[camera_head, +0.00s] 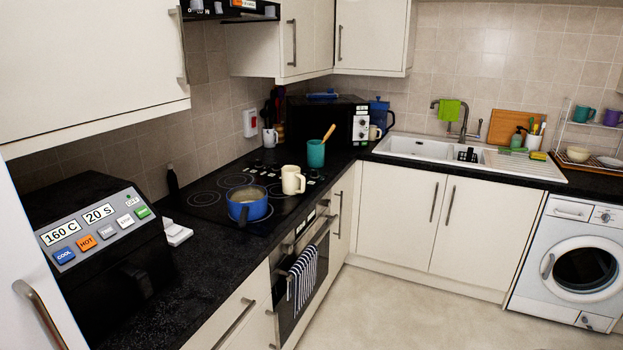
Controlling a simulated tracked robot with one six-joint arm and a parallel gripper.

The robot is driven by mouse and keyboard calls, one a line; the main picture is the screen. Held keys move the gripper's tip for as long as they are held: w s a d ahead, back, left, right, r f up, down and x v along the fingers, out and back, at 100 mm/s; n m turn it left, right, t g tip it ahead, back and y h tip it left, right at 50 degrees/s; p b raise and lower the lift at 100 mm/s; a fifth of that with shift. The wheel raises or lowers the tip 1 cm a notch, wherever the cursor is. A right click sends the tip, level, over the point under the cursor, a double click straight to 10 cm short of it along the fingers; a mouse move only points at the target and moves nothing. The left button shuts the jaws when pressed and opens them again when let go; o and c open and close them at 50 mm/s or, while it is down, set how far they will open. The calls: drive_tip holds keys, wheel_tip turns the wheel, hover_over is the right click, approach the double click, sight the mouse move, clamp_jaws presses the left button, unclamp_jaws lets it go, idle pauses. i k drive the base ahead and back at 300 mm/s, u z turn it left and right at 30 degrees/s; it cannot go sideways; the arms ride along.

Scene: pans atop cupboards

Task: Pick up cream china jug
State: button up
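A cream jug (292,180) with a handle on its right side stands upright on the black hob (207,199), near the hob's front edge. A blue pan (247,204) with a dark handle stands close by on its left. A teal pot (316,153) with a wooden utensil in it stands just behind the jug to the right. A smaller cream mug or jug (375,132) stands further back by the microwave. My gripper is not in view.
A black appliance with buttons (100,240) fills the left foreground. Wall cupboards (90,60) overhang the counter on the left. A striped towel (302,277) hangs on the oven door. The floor (400,310) in front is clear.

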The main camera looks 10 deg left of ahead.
sight(293, 183)
drive_tip(key=i, duration=3.55)
drive_tip(key=u, duration=1.7)
